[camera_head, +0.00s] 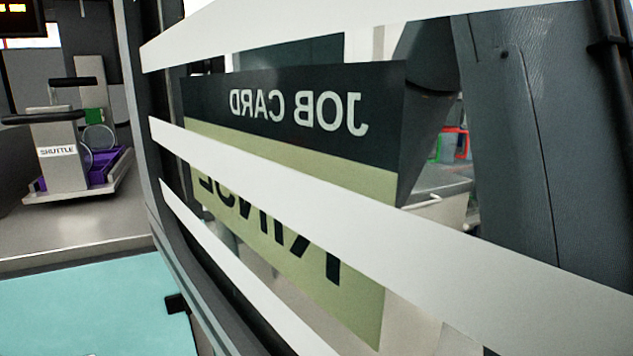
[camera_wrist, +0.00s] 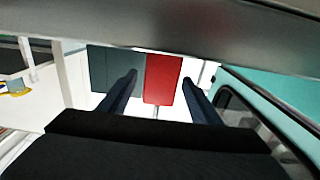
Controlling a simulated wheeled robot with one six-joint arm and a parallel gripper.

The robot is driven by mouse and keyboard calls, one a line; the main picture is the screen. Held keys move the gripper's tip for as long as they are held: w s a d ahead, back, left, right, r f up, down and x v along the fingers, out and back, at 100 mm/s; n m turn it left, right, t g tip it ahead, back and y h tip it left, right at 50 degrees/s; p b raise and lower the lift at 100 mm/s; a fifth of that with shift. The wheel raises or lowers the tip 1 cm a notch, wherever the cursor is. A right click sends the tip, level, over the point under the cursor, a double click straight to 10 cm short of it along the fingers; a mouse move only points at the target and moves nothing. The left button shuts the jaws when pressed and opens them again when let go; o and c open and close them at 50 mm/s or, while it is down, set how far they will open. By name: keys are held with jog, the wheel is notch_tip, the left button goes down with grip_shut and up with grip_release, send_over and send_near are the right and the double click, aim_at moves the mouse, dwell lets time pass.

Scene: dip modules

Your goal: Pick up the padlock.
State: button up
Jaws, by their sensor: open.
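My gripper (camera_wrist: 159,79) shows in the wrist view as two dark fingers standing apart, with nothing seen held between them. A red rectangular thing (camera_wrist: 163,84) appears in the gap between the fingers, beside a dark grey panel. I cannot tell whether it is the padlock or how far off it is. No padlock can be made out for certain in either view. My gripper is not seen in the head view.
A see-through panel with white bands (camera_head: 400,235) and a reversed job card sign (camera_head: 290,100) fills much of the head view. A shuttle cart (camera_head: 62,160) stands at left, beyond a turquoise surface (camera_head: 85,310). A grey bar (camera_wrist: 200,35) crosses the wrist view's top.

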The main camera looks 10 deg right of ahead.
jog(key=shift+w+a, duration=0.1)
jog(key=shift+w, duration=0.2)
jog(key=c, duration=1.2)
jog(key=shift+r, duration=0.1)
